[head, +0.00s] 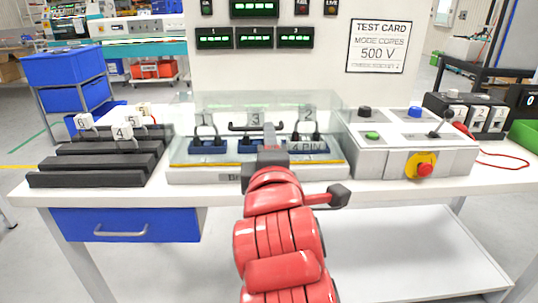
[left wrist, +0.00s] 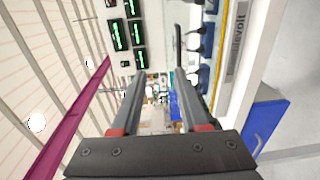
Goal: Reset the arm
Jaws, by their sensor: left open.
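My red arm rises from the bottom centre of the head view. Its dark left gripper (head: 268,146) is in front of the test fixture, overlapping it in the picture; whether it touches cannot be told. In the left wrist view the left gripper (left wrist: 160,82) has its two fingers spread, with nothing between them. The grey fixture (head: 202,176) has a clear cover with a black handle bar (head: 240,127). Blue sockets and plugs numbered 1, 2 and 3 sit behind it. The fixture also shows at the right of the wrist view (left wrist: 237,42). My right gripper is out of view.
A black rack (head: 92,177) with plugs 4, 5 and 6 stands left. A grey control box (head: 385,160) with a red stop button (head: 425,169) stands right. A black plug holder (head: 480,112) is behind it. The white table (head: 195,193) has a blue drawer (head: 125,225) below.

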